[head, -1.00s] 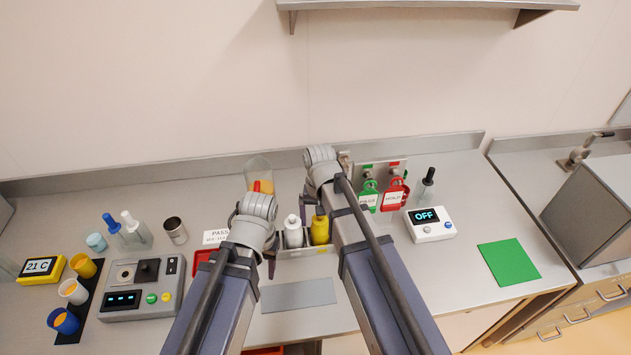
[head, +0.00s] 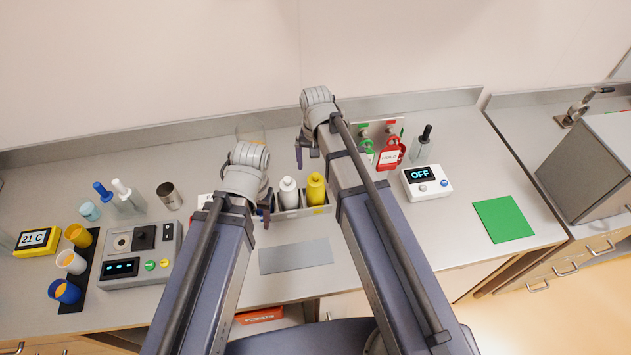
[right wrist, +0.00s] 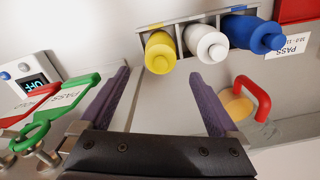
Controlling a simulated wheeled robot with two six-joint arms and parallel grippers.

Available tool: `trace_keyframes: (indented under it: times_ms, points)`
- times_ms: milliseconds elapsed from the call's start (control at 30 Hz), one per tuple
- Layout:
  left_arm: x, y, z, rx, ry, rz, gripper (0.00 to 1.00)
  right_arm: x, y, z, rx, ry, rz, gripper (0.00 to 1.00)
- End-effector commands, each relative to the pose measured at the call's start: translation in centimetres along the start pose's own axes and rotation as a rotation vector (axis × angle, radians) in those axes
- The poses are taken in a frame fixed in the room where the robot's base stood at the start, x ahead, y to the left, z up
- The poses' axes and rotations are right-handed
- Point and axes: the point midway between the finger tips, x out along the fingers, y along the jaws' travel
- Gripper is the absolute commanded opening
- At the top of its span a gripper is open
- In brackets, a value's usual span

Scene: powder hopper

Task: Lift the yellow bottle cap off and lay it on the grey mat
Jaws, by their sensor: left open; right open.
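The yellow bottle (head: 316,188) stands upright in a grey rack (head: 304,213), right of a white bottle (head: 289,193). The yellow top also shows in the right wrist view (right wrist: 160,52), with a blue bottle (right wrist: 252,34) beyond the white one. The grey mat (head: 295,257) lies bare in front of the rack. My right gripper (head: 306,152) is open and empty, behind and above the yellow bottle; its spread fingers (right wrist: 160,76) show in the right wrist view. My left gripper (head: 264,212) is open at the rack's left end, partly hidden by its arm.
Red (head: 391,154) and green tags hang behind my right arm. A device reading OFF (head: 427,182) and a green mat (head: 504,220) lie to the right. A panel (head: 140,255), several cups and a metal beaker (head: 169,196) stand on the left. The counter around the grey mat is clear.

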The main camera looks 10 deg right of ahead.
Motion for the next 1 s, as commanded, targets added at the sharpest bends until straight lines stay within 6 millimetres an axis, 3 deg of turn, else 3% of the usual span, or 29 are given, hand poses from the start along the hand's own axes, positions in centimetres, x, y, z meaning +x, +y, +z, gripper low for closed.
trace_keyframes:
  times_ms: [500,800,1000]
  points:
    - [5.1,0.5,-0.3,0.011,0.0,-0.002,0.5,5.1,-0.1,0.1,0.0,0.0,0.0,0.97]
    - [5.0,0.4,-0.3,0.012,0.0,-0.002,0.5,5.1,-0.1,0.1,0.0,0.0,0.0,0.97]
    - [5.0,0.4,-0.3,0.012,0.0,-0.002,0.5,5.1,-0.1,0.1,0.0,0.0,0.0,0.74]
